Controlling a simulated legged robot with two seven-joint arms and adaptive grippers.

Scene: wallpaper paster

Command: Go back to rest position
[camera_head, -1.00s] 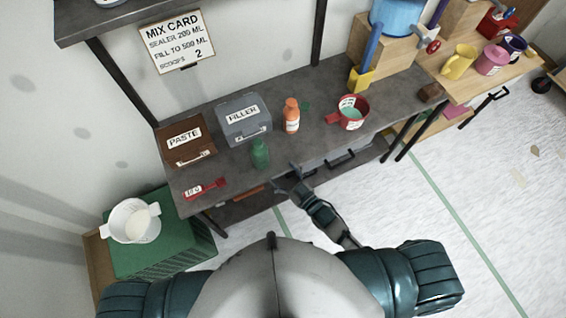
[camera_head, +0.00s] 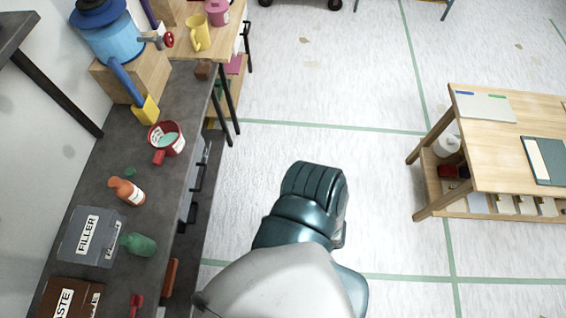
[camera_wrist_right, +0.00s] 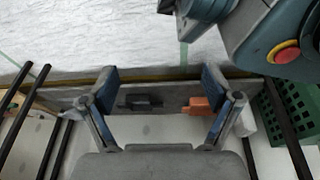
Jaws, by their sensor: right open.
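My right gripper (camera_wrist_right: 160,76) shows in the right wrist view with its two fingers spread wide apart. Nothing is between its fingertips that it grips. It does not show in the head view, where only a teal part of my arm stands over the floor. My left gripper is in neither view now. The grey workbench (camera_head: 145,112) runs along the left of the head view. A red cup (camera_head: 168,139), an orange bottle (camera_head: 126,190), a green bottle (camera_head: 137,244), the filler box (camera_head: 92,236) and the paste box (camera_head: 72,298) stand on it.
A wooden table (camera_head: 500,140) with a lower shelf stands at the right. White floor (camera_head: 330,90) with green lines is clear between it and the workbench. A blue dispenser (camera_head: 112,40) stands at the upper left. A green crate (camera_wrist_right: 282,110) shows in the right wrist view.

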